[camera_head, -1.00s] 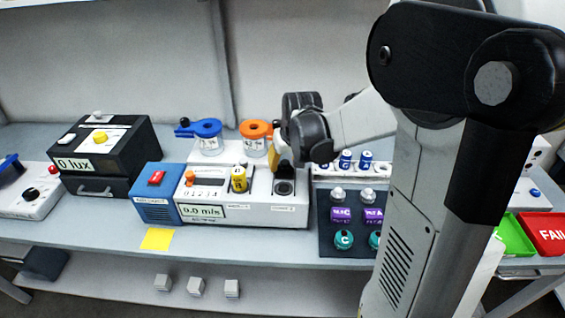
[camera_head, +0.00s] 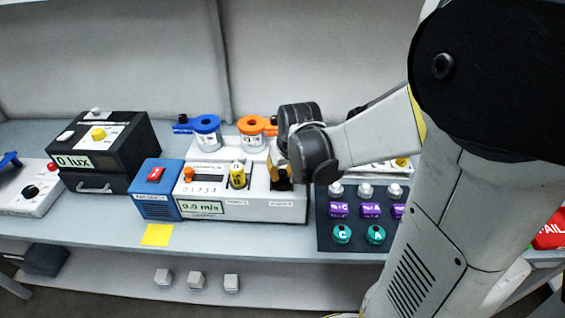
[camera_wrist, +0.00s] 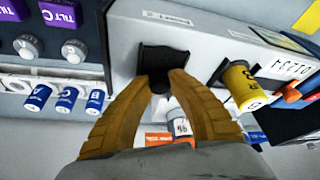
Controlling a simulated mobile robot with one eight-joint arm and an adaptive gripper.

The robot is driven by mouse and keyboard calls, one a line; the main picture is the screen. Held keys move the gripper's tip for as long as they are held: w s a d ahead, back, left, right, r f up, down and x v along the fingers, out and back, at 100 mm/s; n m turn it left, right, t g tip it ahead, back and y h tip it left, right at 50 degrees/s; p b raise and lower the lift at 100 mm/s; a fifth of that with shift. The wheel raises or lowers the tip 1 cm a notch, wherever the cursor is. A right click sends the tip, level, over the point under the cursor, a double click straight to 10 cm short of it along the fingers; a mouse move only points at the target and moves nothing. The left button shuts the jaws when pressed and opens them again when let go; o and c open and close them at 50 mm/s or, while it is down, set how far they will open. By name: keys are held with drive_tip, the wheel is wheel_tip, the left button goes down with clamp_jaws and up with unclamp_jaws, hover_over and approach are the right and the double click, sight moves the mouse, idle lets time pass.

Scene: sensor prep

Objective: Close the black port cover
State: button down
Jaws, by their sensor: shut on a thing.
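The black port cover (camera_wrist: 163,57) is a dark square piece on the white device's top (camera_wrist: 205,45) in the wrist view. My gripper (camera_wrist: 165,78) has its two tan fingers closed in on the cover's narrow dark end, which shows between the tips. In the head view my gripper (camera_head: 281,179) is low at the right end of the white device (camera_head: 250,211), and a dark bit of the cover (camera_head: 284,187) shows under it. The cover looks lowered over the port, whose opening is hidden. I cannot tell whether it is fully flat.
A yellow cylinder (camera_head: 237,175) stands in the device just left of my gripper. Orange-lidded (camera_head: 256,126) and blue-lidded (camera_head: 206,124) jars stand behind. A dark rack (camera_head: 325,233) with purple and teal parts is close on the right. A yellow note (camera_head: 157,235) lies in front.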

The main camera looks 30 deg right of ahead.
drive_tip(key=shift+s, duration=0.1)
drive_tip(key=c, duration=1.2)
unclamp_jaws()
drive_tip(key=shift+a, duration=0.15)
drive_tip(key=v, duration=1.2)
drive_tip(key=s+a+f+t, duration=0.1)
drive_tip(key=s+a, duration=0.1)
drive_tip(key=a, duration=0.1)
drive_tip(key=s+a+f+n+t+b, duration=0.1)
drive_tip(key=s+a, duration=0.2)
drive_tip(key=a, duration=0.1)
drive_tip(key=s+a+f+n+y+b, duration=0.1)
drive_tip(key=s+a, duration=0.2)
drive_tip(key=a, duration=0.1)
drive_tip(key=shift+s+f+t, duration=0.15)
drive_tip(key=shift+t, duration=0.25)
